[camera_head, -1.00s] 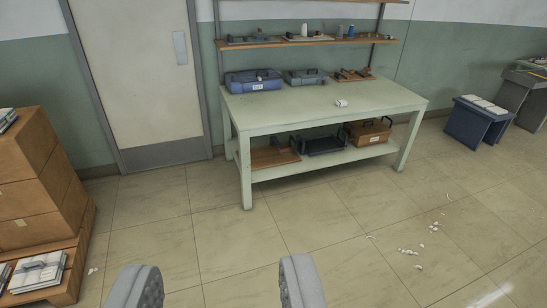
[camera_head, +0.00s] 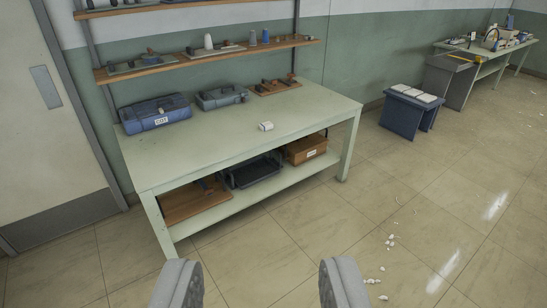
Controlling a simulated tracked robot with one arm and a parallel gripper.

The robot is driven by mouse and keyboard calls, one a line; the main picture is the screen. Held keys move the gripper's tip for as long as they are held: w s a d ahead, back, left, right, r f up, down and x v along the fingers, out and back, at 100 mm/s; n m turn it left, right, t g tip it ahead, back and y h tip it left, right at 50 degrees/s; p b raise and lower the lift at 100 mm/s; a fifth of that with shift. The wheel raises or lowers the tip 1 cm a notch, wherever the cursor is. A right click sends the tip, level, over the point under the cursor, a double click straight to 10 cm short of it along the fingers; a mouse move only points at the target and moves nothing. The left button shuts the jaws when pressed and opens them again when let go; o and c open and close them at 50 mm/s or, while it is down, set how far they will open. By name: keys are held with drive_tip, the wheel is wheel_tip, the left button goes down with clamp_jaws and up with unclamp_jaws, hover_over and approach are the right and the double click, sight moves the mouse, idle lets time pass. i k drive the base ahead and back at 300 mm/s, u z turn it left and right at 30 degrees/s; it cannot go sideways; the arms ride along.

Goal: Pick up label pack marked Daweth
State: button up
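No marking that reads Daweth can be made out at this distance. A small white item (camera_head: 266,126) lies alone on the pale green table (camera_head: 200,150), and I cannot tell what it is. Several flat white packs (camera_head: 413,94) lie on a dark blue stool (camera_head: 408,117) to the right; their writing is too small to read. My gripper (camera_head: 260,284) is open and empty at the bottom of the view, well short of the table and apart from everything.
A blue case (camera_head: 155,114), a grey-green case (camera_head: 221,96) and a wooden tray (camera_head: 275,86) stand along the table's back. A lower shelf holds boxes, including a brown one (camera_head: 306,148). White scraps (camera_head: 390,240) litter the otherwise clear floor at right. Another bench stands far right.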

sight(266, 125)
drive_tip(key=z, duration=0.1)
drive_tip(key=i, duration=1.65)
drive_tip(key=u, duration=0.2)
drive_tip(key=i, duration=2.1)
drive_tip(key=u, duration=0.35)
